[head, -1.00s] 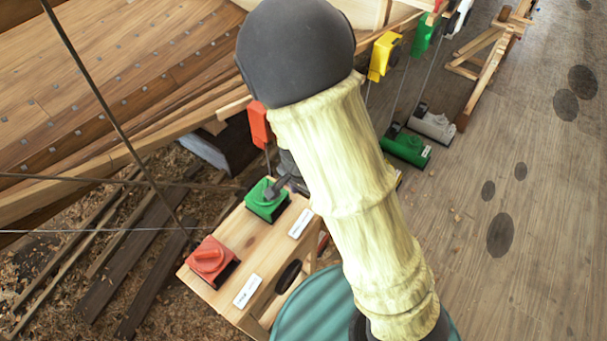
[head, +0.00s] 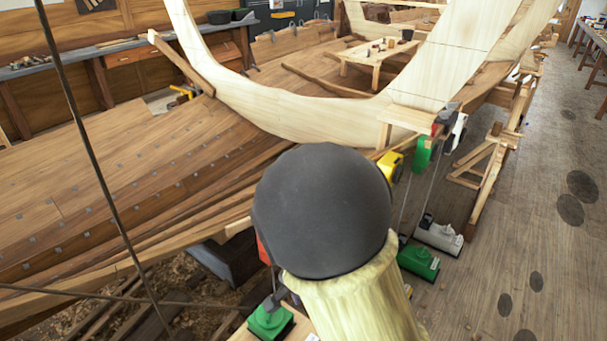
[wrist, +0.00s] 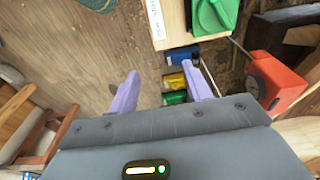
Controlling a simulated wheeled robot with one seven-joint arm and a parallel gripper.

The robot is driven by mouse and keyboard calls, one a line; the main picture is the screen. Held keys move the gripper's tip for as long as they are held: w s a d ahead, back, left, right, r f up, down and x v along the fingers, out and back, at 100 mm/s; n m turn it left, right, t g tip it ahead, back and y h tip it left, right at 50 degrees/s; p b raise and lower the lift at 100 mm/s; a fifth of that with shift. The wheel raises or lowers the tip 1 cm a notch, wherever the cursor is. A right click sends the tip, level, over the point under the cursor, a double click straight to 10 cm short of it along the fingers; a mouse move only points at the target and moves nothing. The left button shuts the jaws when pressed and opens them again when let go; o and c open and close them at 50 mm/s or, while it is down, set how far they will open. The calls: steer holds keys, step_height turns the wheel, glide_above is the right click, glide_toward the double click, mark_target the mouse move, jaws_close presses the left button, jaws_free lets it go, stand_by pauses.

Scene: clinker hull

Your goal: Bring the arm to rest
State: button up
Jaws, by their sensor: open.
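My gripper (wrist: 163,90) is open in the wrist view, its two pale purple fingers apart with nothing held between them. In the head view my arm, with a dark round joint and a pale yellow sleeve, fills the lower middle and hides most of the gripper. A green block with a raised handle (wrist: 213,16) sits on a wooden bench top (wrist: 168,28), beyond the fingertips in the wrist view. The same green block (head: 270,320) shows at the bottom of the head view, partly cut off.
A red box (wrist: 279,82) is right of the fingers. Blue (wrist: 182,56), yellow (wrist: 174,82) and green (wrist: 174,98) items lie lower down. The planked hull (head: 120,170) spans the left. Green (head: 418,261) and grey (head: 438,235) floor units stand right; open floor (head: 530,220) lies beyond.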

steer(key=shift+d, duration=0.15)
steer(key=s+d+r+n, duration=0.2)
steer(key=d+r+n, duration=0.1)
steer(key=d, duration=0.3)
steer(key=s+d+r+n+t, duration=0.1)
steer(key=s+d+r+n, duration=0.1)
steer(key=d, duration=0.5)
steer(key=r+n, duration=0.1)
steer(key=n, duration=0.1)
steer(key=shift+s+r+n+t+y, duration=0.2)
steer(key=shift+r+n+t+y, duration=0.1)
steer(key=shift+r+y, duration=0.1)
stand_by(0.4)
